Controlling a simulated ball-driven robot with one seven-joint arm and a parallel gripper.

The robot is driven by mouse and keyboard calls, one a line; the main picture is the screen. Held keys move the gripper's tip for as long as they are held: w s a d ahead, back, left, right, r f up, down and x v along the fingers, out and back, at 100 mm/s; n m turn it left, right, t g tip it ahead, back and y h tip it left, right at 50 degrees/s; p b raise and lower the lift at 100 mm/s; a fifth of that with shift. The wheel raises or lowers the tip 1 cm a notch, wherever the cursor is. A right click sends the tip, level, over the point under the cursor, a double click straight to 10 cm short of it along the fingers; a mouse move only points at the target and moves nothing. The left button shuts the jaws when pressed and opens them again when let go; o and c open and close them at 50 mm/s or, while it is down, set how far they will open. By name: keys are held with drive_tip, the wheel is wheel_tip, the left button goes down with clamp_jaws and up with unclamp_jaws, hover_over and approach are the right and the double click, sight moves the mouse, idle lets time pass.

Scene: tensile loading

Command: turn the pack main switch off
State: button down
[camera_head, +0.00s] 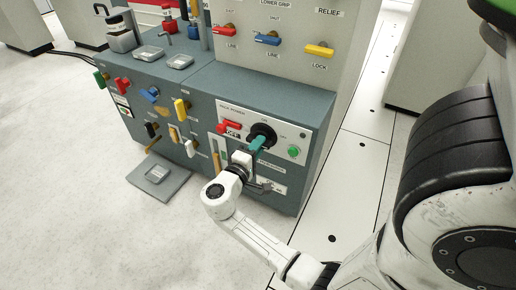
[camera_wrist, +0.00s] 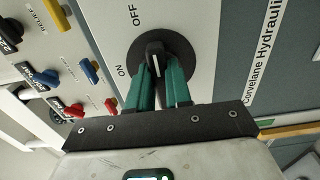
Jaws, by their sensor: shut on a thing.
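The pack main switch is a black rotary knob on a round black plate, on the light panel of the teal-grey cabinet. It is partly hidden by my gripper in the head view (camera_head: 266,130) and shows up close in the wrist view (camera_wrist: 156,47). OFF is printed above left of it and ON at its left in the wrist view. A white line on the knob runs roughly up and down there. My gripper (camera_wrist: 157,76) has its teal fingers either side of the knob, shut on it. In the head view my gripper (camera_head: 258,142) reaches the panel from the front.
A red handle (camera_head: 229,127) with an OFF label sits just left of the switch, and a green button (camera_head: 293,152) to its right. Yellow, blue and red valve handles line the cabinet further left and above. A grey pedal (camera_head: 158,176) lies on the floor.

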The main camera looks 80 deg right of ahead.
drive_tip(key=shift+f, duration=0.1)
idle(0.4)
drive_tip(key=c, duration=1)
unclamp_jaws()
drive_tip(key=shift+c, duration=0.2)
drive_tip(key=shift+a, duration=0.1)
drive_tip(key=p+v, duration=0.3)
drive_tip(key=v, duration=0.7)
drive_tip(key=shift+a, duration=0.35)
